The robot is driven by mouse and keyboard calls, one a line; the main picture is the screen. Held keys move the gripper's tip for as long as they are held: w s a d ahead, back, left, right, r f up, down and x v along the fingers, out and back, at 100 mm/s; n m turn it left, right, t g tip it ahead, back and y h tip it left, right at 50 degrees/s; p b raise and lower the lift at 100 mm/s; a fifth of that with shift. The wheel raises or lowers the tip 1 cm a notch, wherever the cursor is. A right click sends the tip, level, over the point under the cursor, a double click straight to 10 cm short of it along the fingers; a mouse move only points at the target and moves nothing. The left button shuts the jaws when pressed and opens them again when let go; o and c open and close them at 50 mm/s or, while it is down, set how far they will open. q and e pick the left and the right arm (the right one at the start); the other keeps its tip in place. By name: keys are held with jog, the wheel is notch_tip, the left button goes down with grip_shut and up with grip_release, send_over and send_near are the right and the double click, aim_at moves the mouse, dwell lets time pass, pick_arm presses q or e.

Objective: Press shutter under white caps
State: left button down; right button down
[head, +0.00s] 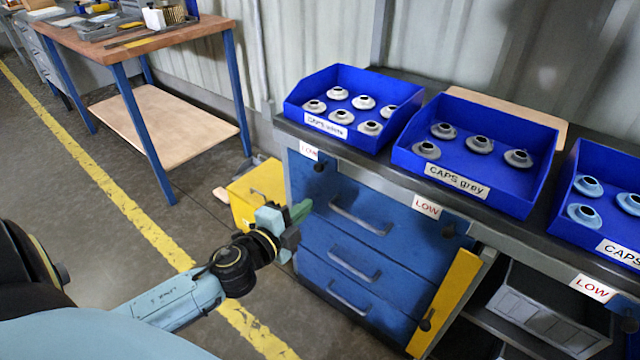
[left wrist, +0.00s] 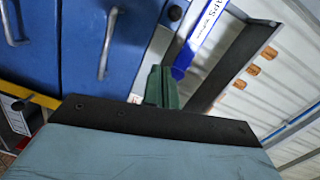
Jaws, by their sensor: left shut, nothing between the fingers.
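The blue bin labelled "CAPS white" (head: 325,126) stands at the left end of the bench and holds several pale caps (head: 363,102). Part of its label shows sideways in the left wrist view (left wrist: 207,22). Below it on the bench's front edge is a white plate reading LOW in red (head: 308,150), with a dark round knob (head: 320,167) beside it. My left gripper (head: 301,211), with green fingers, is shut and empty, lower than the plate and apart from it in the head view. Its green fingers also show in the left wrist view (left wrist: 162,87). My right gripper is not in view.
Bins of grey caps (head: 470,188) and bluish caps (head: 610,228) stand further right, each with a LOW plate (head: 426,206) below. Blue drawers (head: 350,235) with bar handles are under the bench. A yellow box (head: 258,190) is on the floor behind my left gripper.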

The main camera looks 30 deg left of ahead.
aim_at(322, 166)
pick_arm(q)
jog(key=shift+d+r, duration=0.2)
jog(key=shift+r, duration=0.4)
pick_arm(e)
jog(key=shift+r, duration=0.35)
